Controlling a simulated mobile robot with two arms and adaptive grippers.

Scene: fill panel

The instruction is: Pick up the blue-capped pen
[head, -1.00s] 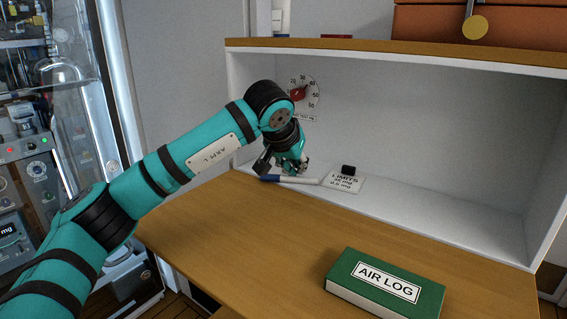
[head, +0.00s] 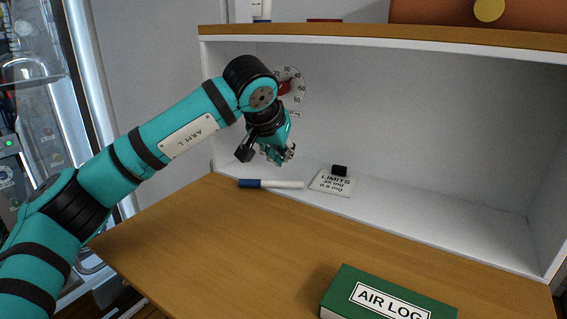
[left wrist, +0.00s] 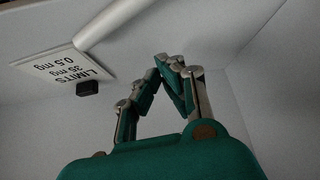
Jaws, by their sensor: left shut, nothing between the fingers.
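The blue-capped pen (head: 280,185) lies flat along the front of the white shelf floor, its blue cap at the left end and its white body to the right. In the left wrist view its white body (left wrist: 112,22) crosses the top left, with the cap out of view. My left gripper (head: 286,157) hangs above and behind the pen, apart from it. Its fingertips (left wrist: 167,64) meet in the left wrist view, shut and empty. My right gripper is not in view.
A white LIMITS card (head: 333,182) with a small black block (head: 339,171) lies right of the pen. A green AIR LOG book (head: 385,296) lies on the wooden desk (head: 220,225). The shelf's right side is clear.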

